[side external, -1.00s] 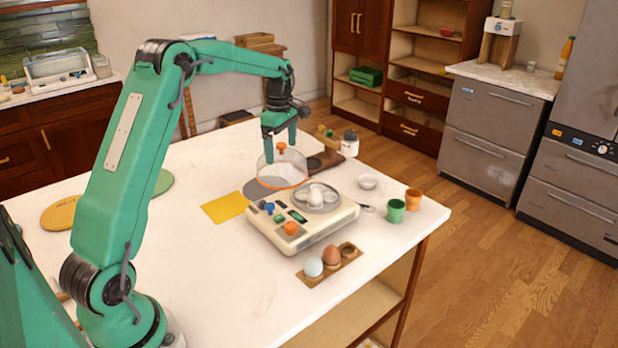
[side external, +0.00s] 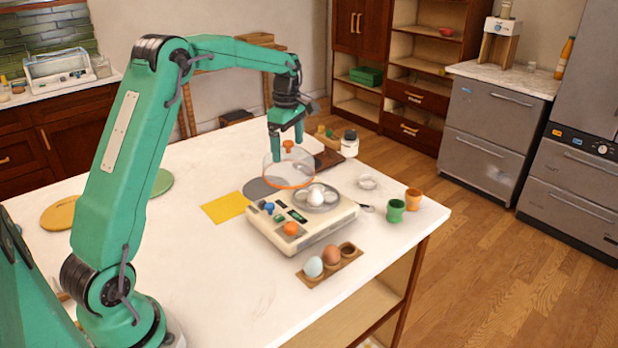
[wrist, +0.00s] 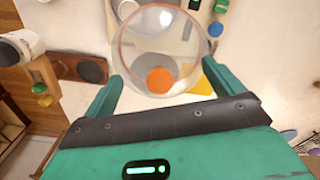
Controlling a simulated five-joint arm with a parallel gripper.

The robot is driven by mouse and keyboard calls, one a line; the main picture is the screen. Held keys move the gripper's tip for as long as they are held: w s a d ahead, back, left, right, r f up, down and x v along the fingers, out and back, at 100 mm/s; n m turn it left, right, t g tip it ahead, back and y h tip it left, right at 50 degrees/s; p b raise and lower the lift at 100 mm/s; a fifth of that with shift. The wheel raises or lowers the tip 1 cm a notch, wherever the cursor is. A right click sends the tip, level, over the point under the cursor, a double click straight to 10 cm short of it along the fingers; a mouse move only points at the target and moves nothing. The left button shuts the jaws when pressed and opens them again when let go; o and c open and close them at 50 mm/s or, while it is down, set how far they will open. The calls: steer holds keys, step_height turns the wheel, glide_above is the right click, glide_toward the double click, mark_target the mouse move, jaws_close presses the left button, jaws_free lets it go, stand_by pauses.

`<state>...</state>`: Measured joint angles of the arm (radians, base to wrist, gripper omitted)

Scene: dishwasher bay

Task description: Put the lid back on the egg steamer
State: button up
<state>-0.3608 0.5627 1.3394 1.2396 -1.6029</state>
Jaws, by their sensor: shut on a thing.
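The egg steamer (side external: 290,240) is a cream base with coloured buttons and a round metal tray (side external: 330,204) holding a white egg (side external: 316,197). My gripper (side external: 288,150) is shut on the clear lid (side external: 280,175), with a finger on either side of its orange knob (side external: 288,146). The lid is level, raised behind and left of the tray, its orange rim beside the tray in the picture. In the wrist view, the lid (wrist: 135,45) and knob (wrist: 160,80) lie between the fingers. The exact finger contact is hard to see.
A wooden egg holder (side external: 348,262) with eggs stands in front of the steamer. Green (side external: 396,211) and orange (side external: 413,199) cups and a small glass dish (side external: 367,182) are to the right. A yellow cloth (side external: 226,207) and grey disc (side external: 262,188) lie left. A white jar (side external: 349,148) stands behind.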

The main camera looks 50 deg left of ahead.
steer(key=w+d+r, duration=0.2)
steer(key=w+d, duration=0.1)
steer(key=d, duration=0.4)
steer(key=shift+w, duration=0.4)
steer(key=shift+f, duration=0.15)
step_height(320, 180, down, 6)
stand_by(0.5)
steer(key=shift+f, duration=0.2)
stand_by(2.3)
steer(key=o, duration=1.7)
steer(key=shift+r, duration=0.15)
